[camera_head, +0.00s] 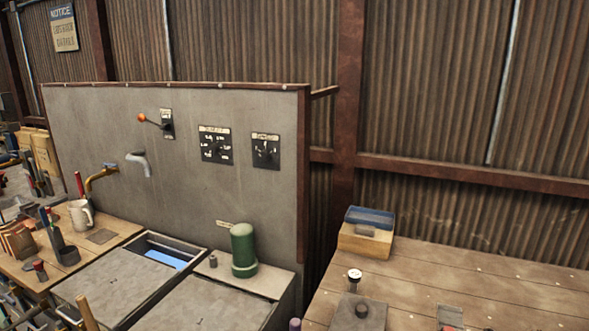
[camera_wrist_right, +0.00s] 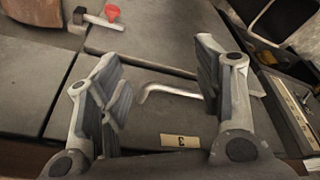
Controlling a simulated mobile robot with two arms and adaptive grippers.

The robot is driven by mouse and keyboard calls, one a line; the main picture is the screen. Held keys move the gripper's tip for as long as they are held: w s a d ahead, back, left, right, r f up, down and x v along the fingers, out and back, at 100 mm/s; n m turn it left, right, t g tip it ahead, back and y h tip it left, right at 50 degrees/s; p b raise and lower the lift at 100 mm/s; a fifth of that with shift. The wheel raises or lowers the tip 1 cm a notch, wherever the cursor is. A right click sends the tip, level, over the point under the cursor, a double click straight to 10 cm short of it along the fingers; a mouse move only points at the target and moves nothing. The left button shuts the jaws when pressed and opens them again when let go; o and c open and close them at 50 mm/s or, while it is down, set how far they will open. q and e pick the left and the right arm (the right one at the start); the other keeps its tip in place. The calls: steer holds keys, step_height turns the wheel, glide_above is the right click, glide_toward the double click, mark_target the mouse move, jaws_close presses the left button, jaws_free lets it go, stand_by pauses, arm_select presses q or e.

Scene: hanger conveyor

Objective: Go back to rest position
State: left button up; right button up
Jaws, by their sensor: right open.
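My right gripper (camera_wrist_right: 160,85) shows in the right wrist view with its two fingers spread apart. Nothing is gripped between them. A bent metal rod (camera_wrist_right: 172,91) shows in the gap and runs behind the right finger; I cannot tell how far off it is. Below it is a pale label marked 3 (camera_wrist_right: 181,141) on a grey surface. Neither of my grippers shows in the head view, and my left gripper is in no view.
The head view shows a grey panel (camera_head: 95,130) with an orange-knobbed lever (camera_head: 143,117) and two dials. A green cylinder (camera_head: 243,250) stands before it. A wooden bench (camera_head: 480,275) is at right. The wrist view shows a red knob (camera_wrist_right: 112,12) at upper left.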

step_height(320, 180, down, 16)
steer(key=s+f+b, duration=0.1)
steer(key=s+b, duration=0.1)
steer(key=b, duration=0.1)
steer(key=s+d+f+g+b, duration=0.1)
steer(key=s+f+b, duration=0.1)
steer(key=s+f, duration=0.7)
steer(key=s+d+f+g+b, duration=0.1)
steer(key=s+d+f+b, duration=0.1)
steer(key=s+f, duration=0.7)
step_height(320, 180, down, 7)
steer(key=shift+d+r+b, duration=0.15)
steer(key=shift+r+b, duration=0.05)
steer(key=shift+b, duration=0.25)
